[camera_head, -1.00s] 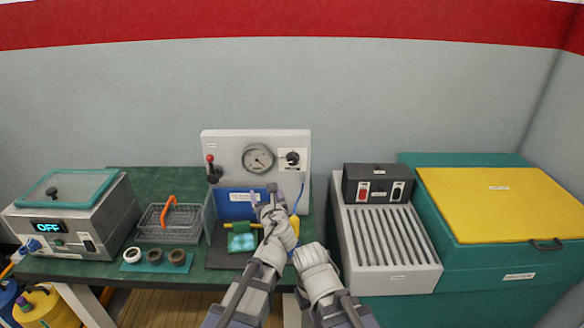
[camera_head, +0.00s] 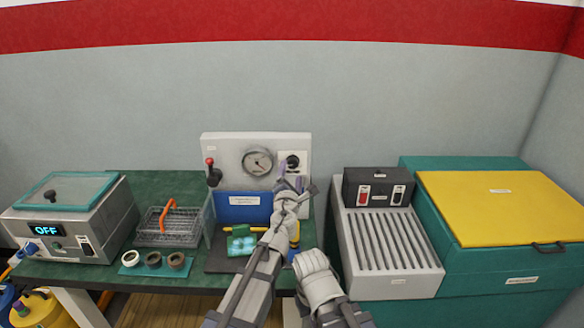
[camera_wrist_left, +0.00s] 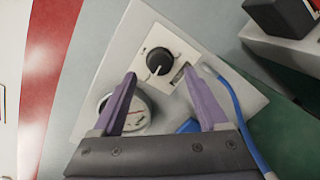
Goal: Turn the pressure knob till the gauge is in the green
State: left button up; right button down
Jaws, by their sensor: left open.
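The black pressure knob (camera_head: 293,161) sits on a white plate at the upper right of the light grey panel (camera_head: 226,150). In the left wrist view the knob (camera_wrist_left: 159,61) with its white pointer line is just beyond my open fingertips, apart from them. The round gauge (camera_head: 258,161) is left of the knob; its needle is too small to read surely. In the left wrist view the gauge (camera_wrist_left: 139,112) is partly hidden behind the left finger. My left gripper (camera_head: 290,184) is open and empty, just below the knob. My right gripper is not clearly visible.
A red-tipped lever (camera_head: 211,168) stands at the panel's left. A blue hose (camera_wrist_left: 228,95) runs beside the knob in the left wrist view. A wire basket (camera_head: 168,230) and a control box marked OFF (camera_head: 70,225) stand left. A slatted grey unit (camera_head: 390,250) stands right.

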aim_at(292, 165)
pick_arm(q)
jog(key=w, duration=0.4)
jog(key=shift+w+d, duration=0.15)
jog(key=shift+w, duration=0.2)
jog(key=shift+s, duration=0.15)
grip_shut()
